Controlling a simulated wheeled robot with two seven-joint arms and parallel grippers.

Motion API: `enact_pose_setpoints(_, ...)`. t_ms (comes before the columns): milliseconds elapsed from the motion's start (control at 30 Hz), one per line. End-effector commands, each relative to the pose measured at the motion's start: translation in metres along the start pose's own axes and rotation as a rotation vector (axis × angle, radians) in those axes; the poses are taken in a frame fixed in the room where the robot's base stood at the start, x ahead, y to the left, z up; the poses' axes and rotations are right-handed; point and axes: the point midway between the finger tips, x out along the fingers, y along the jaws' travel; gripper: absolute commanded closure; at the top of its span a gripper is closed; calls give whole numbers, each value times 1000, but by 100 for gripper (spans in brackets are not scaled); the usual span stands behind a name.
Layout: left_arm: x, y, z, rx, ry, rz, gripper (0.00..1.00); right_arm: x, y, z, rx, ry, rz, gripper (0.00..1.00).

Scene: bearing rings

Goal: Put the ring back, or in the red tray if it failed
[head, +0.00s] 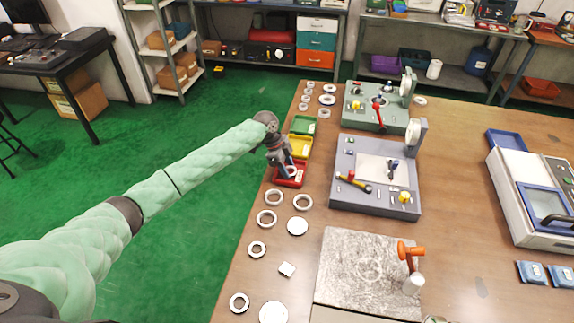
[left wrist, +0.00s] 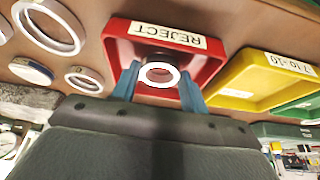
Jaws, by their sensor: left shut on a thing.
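My left gripper (head: 288,171) is over the red tray (head: 298,181) at the left edge of the table. In the left wrist view, its blue fingers (left wrist: 160,88) are shut on a light metal ring (left wrist: 160,76). The ring is at the red tray (left wrist: 207,74), which carries a "REJECT" label. I cannot tell whether the ring touches the tray's floor. My right gripper is not in view.
A yellow tray (head: 306,146) and a green tray (head: 302,119) stand behind the red one. Several loose rings, one a ring (head: 303,202), lie in front of it. A grey gauge fixture (head: 345,200) stands to the right.

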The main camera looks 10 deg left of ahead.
Motion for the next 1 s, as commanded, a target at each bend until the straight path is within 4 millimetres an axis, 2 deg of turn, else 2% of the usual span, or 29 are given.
enact_pose_setpoints(400, 4, 0, 2, 0, 0, 0, 81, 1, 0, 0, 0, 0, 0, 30)
enact_pose_setpoints(433, 4, 0, 2, 0, 0, 0, 54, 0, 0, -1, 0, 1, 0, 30)
enact_pose_setpoints(533, 4, 0, 2, 0, 0, 0, 34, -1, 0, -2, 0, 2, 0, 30)
enact_pose_setpoints(900, 0, 0, 0, 0, 0, 0, 34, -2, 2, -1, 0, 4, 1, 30)
enact_pose_setpoints(1000, -6, 0, 2, 0, 0, -2, 34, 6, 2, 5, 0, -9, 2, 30)
